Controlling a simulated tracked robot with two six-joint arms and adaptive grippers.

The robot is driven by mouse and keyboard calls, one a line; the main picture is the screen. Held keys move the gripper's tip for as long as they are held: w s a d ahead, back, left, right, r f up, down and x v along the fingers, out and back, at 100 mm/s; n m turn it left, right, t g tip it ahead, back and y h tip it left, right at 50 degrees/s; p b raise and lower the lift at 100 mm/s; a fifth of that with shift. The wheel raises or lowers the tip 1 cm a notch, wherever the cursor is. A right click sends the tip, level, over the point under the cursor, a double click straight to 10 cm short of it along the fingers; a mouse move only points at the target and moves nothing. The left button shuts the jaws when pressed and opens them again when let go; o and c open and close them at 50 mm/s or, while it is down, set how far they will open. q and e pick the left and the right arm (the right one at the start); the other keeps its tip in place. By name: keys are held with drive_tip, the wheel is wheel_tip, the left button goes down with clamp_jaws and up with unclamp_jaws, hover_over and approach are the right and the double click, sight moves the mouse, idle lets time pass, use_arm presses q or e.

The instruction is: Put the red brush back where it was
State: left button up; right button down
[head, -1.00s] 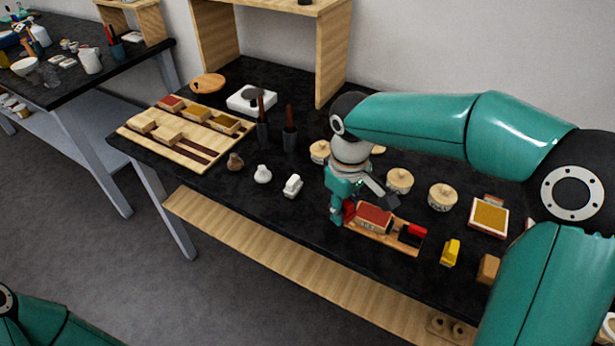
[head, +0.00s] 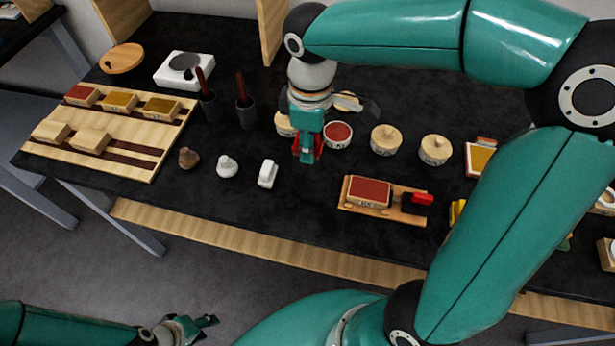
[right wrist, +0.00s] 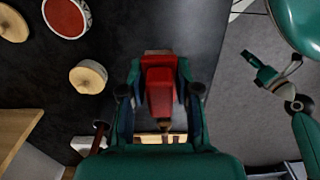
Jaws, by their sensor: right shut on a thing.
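My right gripper (head: 307,152) is shut on a red thing, which I take for the red brush (right wrist: 160,88). In the right wrist view the red body sits between the two fingers, with a small brownish end below it. In the head view the gripper hangs over the black worktop, in front of the round jars and left of the wooden tray (head: 349,206). Most of the brush is hidden by the fingers. On the tray are a red-topped block (head: 369,192) and a black-and-red piece (head: 416,202). My left gripper (head: 197,325) is low at the bottom, open and empty.
A wooden rack (head: 140,172) with several blocks lies left. Two dark cups (head: 246,116) with brown handles stand behind small knobbed pieces (head: 227,166). An open red-filled jar (head: 338,134) and lidded jars (head: 386,139) stand near the gripper.

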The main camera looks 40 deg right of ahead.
sight(309, 187)
wheel_tip(309, 187, down, 12)
drive_tip(key=shift+f, duration=0.25)
idle(0.3)
drive_tip(key=shift+f+b, duration=0.15)
drive_tip(key=shift+b, duration=0.2)
drive_tip(key=c, duration=0.8)
unclamp_jaws()
drive_tip(key=shift+r, duration=0.25)
drive_tip(key=shift+w+r, duration=0.1)
drive_tip(key=shift+r, duration=0.25)
wheel_tip(309, 187, up, 11)
drive_tip(key=shift+r+p, duration=0.1)
drive_tip(key=shift+p, duration=0.35)
